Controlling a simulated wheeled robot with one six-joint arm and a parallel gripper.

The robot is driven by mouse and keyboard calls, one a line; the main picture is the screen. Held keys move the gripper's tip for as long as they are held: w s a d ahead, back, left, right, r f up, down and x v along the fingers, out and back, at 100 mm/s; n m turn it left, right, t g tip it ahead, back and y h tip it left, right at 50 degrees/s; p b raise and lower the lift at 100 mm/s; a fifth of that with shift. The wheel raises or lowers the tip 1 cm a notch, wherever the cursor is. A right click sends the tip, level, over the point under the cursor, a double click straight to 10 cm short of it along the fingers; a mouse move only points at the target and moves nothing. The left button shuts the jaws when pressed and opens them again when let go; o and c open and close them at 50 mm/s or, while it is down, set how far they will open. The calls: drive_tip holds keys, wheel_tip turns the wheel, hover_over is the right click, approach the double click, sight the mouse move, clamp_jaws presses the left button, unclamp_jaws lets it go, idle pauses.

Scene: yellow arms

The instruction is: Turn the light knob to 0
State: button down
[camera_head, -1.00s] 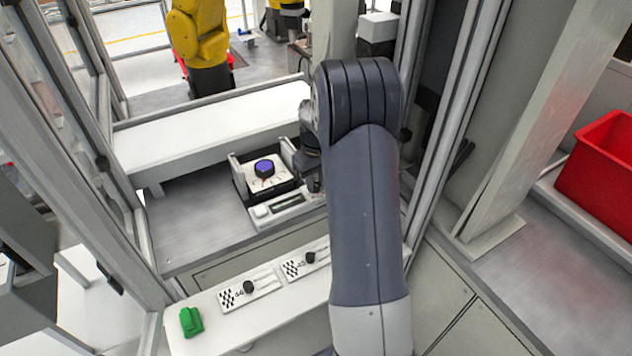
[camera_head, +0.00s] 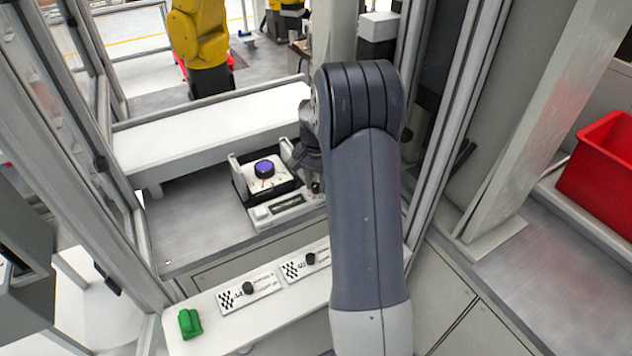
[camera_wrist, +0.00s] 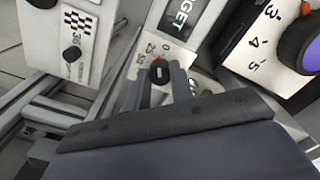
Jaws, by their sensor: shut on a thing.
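The light knob (camera_wrist: 160,73) is a small black knob on a white plate marked 0, 25 and 50 in the wrist view. My gripper (camera_wrist: 162,79) is shut on it, with one grey finger on each side. A red mark shows at the knob's upper edge, roughly toward the 0 and 25 labels; I cannot tell the exact setting. In the head view my gripper (camera_head: 312,180) is partly hidden by my arm, at the right end of the white panel (camera_head: 262,222). The knob cannot be made out there.
A larger blue-topped dial (camera_head: 264,168) stands just left of my gripper; it also shows in the wrist view (camera_wrist: 305,45). Two plates with black knobs and a green object (camera_head: 190,322) lie on the front shelf. Frame posts stand on both sides.

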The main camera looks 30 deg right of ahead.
sight(316, 185)
drive_tip(key=shift+m, duration=1.9)
drive_tip(key=shift+r, duration=0.1)
drive_tip(key=c, duration=1.2)
unclamp_jaws()
drive_tip(key=shift+c, duration=0.2)
wheel_tip(316, 185, up, 11)
drive_tip(key=shift+b, duration=0.4)
wheel_tip(316, 185, down, 11)
drive_tip(key=shift+f+p, duration=0.1)
drive_tip(key=shift+p, duration=0.2)
